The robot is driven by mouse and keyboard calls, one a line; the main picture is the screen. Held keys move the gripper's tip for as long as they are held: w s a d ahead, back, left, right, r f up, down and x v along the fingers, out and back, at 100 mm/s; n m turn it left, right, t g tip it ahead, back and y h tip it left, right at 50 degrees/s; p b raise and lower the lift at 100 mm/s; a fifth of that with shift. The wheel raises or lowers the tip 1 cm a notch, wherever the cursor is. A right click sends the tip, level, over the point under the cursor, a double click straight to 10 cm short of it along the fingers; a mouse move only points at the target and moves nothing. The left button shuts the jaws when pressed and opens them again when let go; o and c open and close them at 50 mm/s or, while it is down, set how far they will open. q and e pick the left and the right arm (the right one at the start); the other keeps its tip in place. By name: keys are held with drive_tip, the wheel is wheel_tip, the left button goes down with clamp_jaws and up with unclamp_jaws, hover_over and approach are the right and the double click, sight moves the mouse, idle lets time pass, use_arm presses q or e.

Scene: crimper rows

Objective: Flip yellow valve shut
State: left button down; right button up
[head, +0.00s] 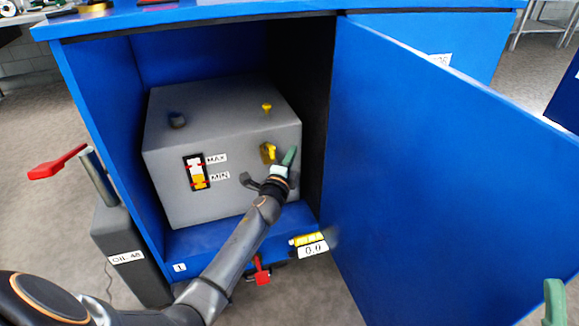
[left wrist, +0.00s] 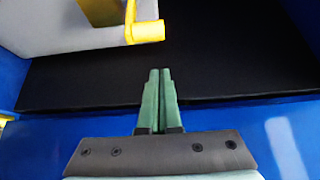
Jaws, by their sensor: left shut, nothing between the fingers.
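The yellow valve (head: 267,152) sits on the front of a grey tank (head: 225,135), near its right edge. In the left wrist view the yellow valve (left wrist: 146,30) shows as a short handle sticking out past the tank's edge. My left gripper (head: 291,153) has green fingers and is just right of the valve in the head view. In the left wrist view the left gripper (left wrist: 160,72) is shut and empty, its tips apart from the handle in the picture. Only a green piece of my right gripper (head: 554,298) shows at the lower right edge.
The tank stands inside a blue cabinet (head: 101,112) whose open door (head: 440,180) fills the right side. A level gauge (head: 196,172) and a small yellow-topped fitting (head: 266,107) are on the tank. A red-handled valve (head: 261,271) hangs below the cabinet. An oil can (head: 125,240) stands left.

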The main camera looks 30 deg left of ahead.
use_arm(q)
drive_tip(key=shift+s+a, duration=0.55)
drive_tip(key=shift+a, duration=0.2)
drive_tip(key=shift+s+a, duration=0.5)
drive_tip(key=shift+a, duration=0.2)
use_arm(e)
drive_tip(key=shift+s+r, duration=0.1)
drive_tip(key=shift+r, duration=0.3)
